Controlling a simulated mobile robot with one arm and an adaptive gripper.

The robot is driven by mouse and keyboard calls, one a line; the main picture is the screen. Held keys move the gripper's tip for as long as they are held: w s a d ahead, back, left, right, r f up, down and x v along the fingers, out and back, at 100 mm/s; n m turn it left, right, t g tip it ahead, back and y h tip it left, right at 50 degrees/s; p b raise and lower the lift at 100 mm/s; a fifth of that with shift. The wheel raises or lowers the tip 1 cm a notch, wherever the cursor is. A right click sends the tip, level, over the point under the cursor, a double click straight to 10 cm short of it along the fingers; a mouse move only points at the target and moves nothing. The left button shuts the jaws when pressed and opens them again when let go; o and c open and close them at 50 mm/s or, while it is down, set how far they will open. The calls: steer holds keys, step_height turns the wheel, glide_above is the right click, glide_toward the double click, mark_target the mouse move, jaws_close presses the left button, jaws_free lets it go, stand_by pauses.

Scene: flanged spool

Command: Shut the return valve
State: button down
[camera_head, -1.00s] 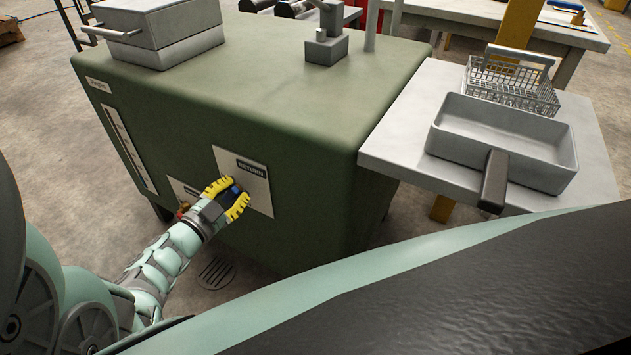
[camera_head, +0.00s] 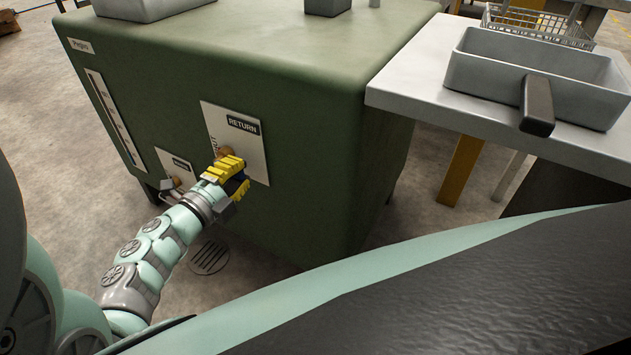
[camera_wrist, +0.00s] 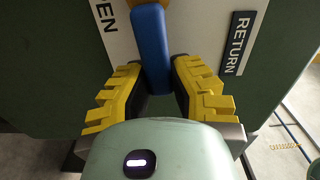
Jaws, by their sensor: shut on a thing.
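The return valve has a brass body (camera_head: 225,153) on a white plate (camera_head: 250,160) labelled RETURN, on the front of the green tank. Its blue lever (camera_wrist: 152,45) runs down from the brass hub in the wrist view. My gripper (camera_head: 233,180) has its yellow ridged fingers on either side of the lever and is shut on it; the wrist view shows the fingers (camera_wrist: 156,72) too. In the head view the fingers hide most of the lever, which points downward from the hub. Part of the word OPEN shows left of the lever in the wrist view.
A second, smaller plate (camera_head: 176,170) with a valve and a silver handle sits left of my gripper. A grey table (camera_head: 420,85) with a handled tray (camera_head: 540,75) and a wire basket (camera_head: 535,24) stands at the right. A floor drain (camera_head: 210,258) lies below.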

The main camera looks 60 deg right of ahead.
steer(key=shift+f+m+b, duration=0.35)
steer(key=shift+m+b, duration=0.1)
steer(key=shift+m, duration=0.05)
steer(key=c, duration=0.8)
jaws_free()
steer(key=shift+d, duration=0.1)
steer(key=shift+r, duration=0.1)
steer(key=a, duration=0.8)
steer(key=s+a, duration=0.1)
steer(key=a, duration=0.3)
